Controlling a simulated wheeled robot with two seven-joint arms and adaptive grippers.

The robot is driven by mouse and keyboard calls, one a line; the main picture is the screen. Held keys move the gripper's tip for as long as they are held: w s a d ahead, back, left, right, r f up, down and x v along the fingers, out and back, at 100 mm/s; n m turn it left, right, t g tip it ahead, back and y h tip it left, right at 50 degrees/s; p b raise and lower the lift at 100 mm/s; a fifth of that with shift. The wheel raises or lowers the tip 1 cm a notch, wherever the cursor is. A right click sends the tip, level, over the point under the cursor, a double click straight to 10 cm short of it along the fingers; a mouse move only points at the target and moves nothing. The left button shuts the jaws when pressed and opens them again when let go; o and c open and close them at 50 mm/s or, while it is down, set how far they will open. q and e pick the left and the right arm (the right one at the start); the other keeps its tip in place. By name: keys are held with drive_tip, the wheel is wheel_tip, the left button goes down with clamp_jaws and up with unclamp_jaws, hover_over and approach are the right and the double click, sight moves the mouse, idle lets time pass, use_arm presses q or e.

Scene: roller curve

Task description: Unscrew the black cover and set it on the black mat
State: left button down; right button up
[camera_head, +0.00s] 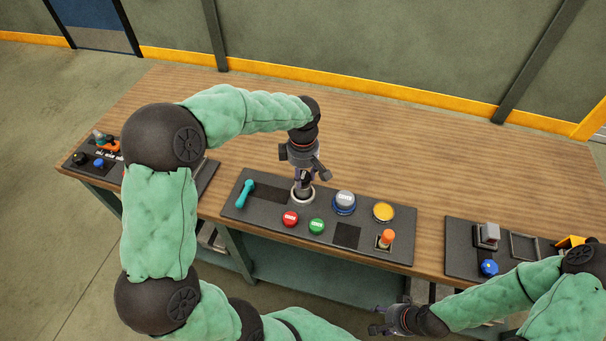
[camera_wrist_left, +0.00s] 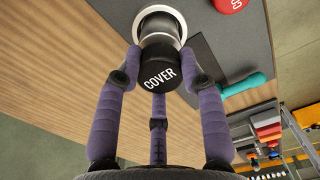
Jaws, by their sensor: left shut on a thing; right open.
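The black cover (camera_wrist_left: 162,75), with COVER in white letters, sits between the purple fingers of my left gripper (camera_wrist_left: 160,82). A grey post (camera_wrist_left: 156,24) inside a white ring (camera_wrist_left: 184,27) shows just behind the cover; whether the cover still touches it, I cannot tell. A dark rectangle (camera_head: 270,193) lies beside the ring and a black square (camera_head: 346,236) nearer the front. My right gripper (camera_head: 380,321) is open and empty, off the table's front edge.
The middle panel (camera_head: 230,208) holds a teal lever (camera_head: 244,194), red button (camera_head: 290,218), green button (camera_head: 317,227), grey-topped blue button (camera_head: 345,200), yellow button (camera_head: 383,211) and orange switch (camera_head: 387,238). Other panels stand left and right. The wooden table (camera_head: 420,165) behind is clear.

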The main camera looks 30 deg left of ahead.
sight(303, 175)
use_arm(q)
drive_tip(key=shift+r+p, duration=0.7)
drive_tip(key=shift+r, duration=0.4)
drive_tip(key=shift+r+p, duration=1)
drive_tip(key=shift+r, duration=0.4)
